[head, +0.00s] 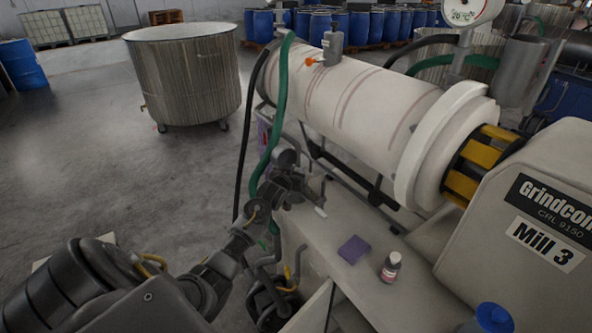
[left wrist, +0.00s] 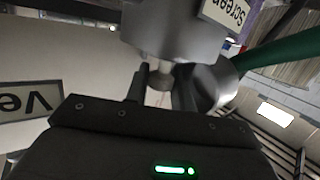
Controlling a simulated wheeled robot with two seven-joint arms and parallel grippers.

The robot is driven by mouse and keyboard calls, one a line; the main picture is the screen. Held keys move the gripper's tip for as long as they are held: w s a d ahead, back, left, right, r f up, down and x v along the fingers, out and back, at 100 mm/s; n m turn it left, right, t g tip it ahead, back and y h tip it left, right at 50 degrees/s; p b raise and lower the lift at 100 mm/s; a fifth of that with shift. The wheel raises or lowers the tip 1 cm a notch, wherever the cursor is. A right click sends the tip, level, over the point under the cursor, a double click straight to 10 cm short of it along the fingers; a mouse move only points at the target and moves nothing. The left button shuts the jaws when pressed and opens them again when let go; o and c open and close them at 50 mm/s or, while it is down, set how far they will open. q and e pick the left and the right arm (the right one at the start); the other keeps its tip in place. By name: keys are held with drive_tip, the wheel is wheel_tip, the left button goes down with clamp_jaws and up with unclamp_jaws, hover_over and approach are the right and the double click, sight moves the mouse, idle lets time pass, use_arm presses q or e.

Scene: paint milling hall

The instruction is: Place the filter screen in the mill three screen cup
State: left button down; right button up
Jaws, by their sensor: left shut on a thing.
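My left gripper (head: 293,188) is at the side of the mill, among dark fittings below the green hose. In the left wrist view its two dark fingers (left wrist: 162,88) are shut on a small greyish knob (left wrist: 160,77) just under a grey round metal body (left wrist: 172,28). I cannot tell whether the knob belongs to that body or to the filter screen. A label reading "Screen" (left wrist: 226,14) shows upside down beside it. The mill (head: 350,100) carries a "Mill 3" plate (head: 545,243). No filter screen or cup opening can be clearly made out. My right gripper is not in view.
A green hose (head: 279,110) hangs close to the gripper. A wheeled metal vat (head: 185,75) stands on open floor behind.

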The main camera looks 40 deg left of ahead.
use_arm(q)
drive_tip(key=c, duration=1.2)
unclamp_jaws()
drive_tip(key=shift+f, duration=0.1)
drive_tip(key=b+v, duration=0.1)
drive_tip(key=v, duration=1.1)
drive_tip(key=shift+s, duration=0.1)
